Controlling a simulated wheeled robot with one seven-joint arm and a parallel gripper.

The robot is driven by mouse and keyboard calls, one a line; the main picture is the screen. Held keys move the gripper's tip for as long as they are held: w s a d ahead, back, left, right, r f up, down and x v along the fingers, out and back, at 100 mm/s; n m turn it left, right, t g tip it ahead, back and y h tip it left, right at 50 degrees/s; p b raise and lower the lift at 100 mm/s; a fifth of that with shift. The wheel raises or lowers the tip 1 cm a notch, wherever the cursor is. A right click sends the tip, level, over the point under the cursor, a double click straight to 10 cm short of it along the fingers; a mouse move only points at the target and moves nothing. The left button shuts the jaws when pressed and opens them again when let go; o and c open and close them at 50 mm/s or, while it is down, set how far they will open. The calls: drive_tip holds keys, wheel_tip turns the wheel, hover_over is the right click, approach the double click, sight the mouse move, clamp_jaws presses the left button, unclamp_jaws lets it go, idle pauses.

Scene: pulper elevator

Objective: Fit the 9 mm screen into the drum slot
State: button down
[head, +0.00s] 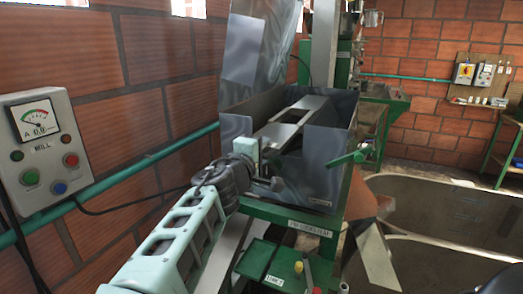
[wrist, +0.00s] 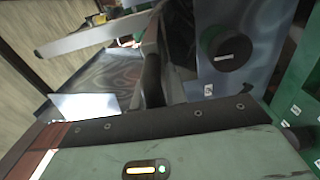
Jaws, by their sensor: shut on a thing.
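My gripper (head: 272,183) is low at the near left of the grey pulper housing (head: 322,165), in front of its front panel. It is shut on a part whose shape is mostly hidden by the dark fingers and the wrist. In the wrist view a dark finger (wrist: 152,80) stands close against grey metal. I cannot make out the 9 mm screen for sure, nor the drum slot. The housing stands open at the top, with a long grey metal bar (head: 290,125) across it and a tall grey sheet (head: 245,60) upright behind.
A green handle (head: 350,158) sticks out at the housing's right. A black knob (wrist: 228,48) on a grey panel is close in the wrist view. A grey control box (head: 45,150) and green pipe (head: 160,155) line the left brick wall. A large basin (head: 440,210) lies at right.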

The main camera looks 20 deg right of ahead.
sight(286, 125)
drive_tip(key=shift+b+x, duration=1.45)
drive_tip(key=shift+x, duration=7.2)
drive_tip(key=c, duration=1.3)
unclamp_jaws()
drive_tip(key=shift+f, duration=0.15)
